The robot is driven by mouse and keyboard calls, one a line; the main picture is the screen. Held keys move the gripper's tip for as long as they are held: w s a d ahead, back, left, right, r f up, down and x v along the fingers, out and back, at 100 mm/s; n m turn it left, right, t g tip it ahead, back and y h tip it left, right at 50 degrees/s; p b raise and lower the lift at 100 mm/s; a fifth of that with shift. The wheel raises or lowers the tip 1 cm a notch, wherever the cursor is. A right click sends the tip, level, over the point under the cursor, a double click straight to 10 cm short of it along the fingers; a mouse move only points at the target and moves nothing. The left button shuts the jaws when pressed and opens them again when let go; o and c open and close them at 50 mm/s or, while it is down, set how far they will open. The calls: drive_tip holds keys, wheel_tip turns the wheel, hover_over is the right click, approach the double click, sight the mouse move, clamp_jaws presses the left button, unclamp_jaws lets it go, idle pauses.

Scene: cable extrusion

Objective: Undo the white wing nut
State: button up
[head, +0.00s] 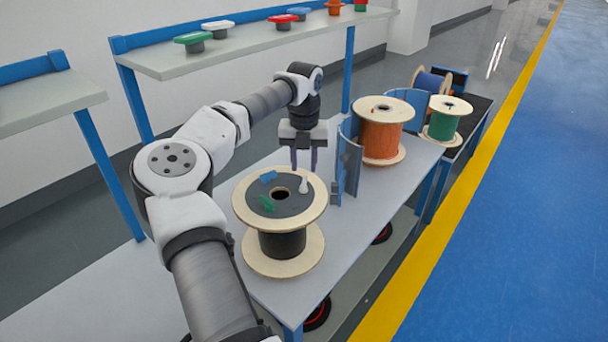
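A small white wing nut (304,186) stands on the right part of the dark disc (290,206) on top of the near spool. A blue wing nut (268,177) and a green wing nut (267,203) sit on the same disc. The near spool (242,215) has wooden flanges and a black winding, and stands on the grey table. My gripper (304,172) points down just above the white wing nut. Its two fingers are apart with a gap between them, holding nothing. Whether the fingertips reach beside the nut is hard to tell.
A blue-grey upright bracket (349,165) stands close to the right of the near spool. An orange spool (382,135) and a green spool (445,122) stand further back. A shelf (250,50) behind holds coloured wing-shaped pieces. The table front right of the near spool is clear.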

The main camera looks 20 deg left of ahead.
sight(304, 180)
wheel_tip(304, 180, up, 9)
drive_tip(key=shift+r+b, duration=0.15)
drive_tip(key=shift+b, duration=0.15)
